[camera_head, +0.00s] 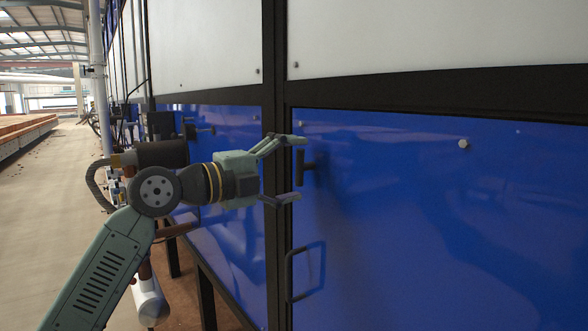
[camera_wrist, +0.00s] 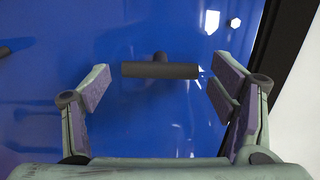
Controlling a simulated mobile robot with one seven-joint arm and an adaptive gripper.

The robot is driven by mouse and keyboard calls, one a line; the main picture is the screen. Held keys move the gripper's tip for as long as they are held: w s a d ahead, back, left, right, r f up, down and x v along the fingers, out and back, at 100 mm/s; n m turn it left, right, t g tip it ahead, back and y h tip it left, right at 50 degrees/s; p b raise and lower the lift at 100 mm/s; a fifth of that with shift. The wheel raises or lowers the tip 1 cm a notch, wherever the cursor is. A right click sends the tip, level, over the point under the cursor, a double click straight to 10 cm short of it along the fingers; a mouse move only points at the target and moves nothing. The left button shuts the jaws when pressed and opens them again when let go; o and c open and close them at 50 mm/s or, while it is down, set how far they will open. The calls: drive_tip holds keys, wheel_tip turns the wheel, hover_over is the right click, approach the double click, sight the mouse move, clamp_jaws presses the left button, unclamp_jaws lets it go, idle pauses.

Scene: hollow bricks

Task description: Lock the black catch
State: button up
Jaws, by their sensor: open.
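The black catch (camera_head: 300,167) is a short T-shaped handle on the blue panel (camera_head: 430,215), close to the panel's left frame post. In the head view its bar stands upright. In the wrist view the catch (camera_wrist: 160,70) lies across the picture between my fingertips, with its stem behind it. My gripper (camera_head: 291,169) is open, one finger above the catch and one below it. In the wrist view my gripper (camera_wrist: 158,90) has a finger at each end of the bar, with no clear contact. I cannot tell how far the fingertips are from the panel.
A black loop handle (camera_head: 304,272) is on the same panel below the catch. A dark frame post (camera_head: 276,230) runs beside it. Another blue panel (camera_head: 230,150) with a dark fitting (camera_head: 198,130) is to the left. Open floor (camera_head: 45,220) lies at far left.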

drive_tip(key=v, duration=1.1)
drive_tip(key=shift+a, duration=0.1)
drive_tip(key=shift+c, duration=0.4)
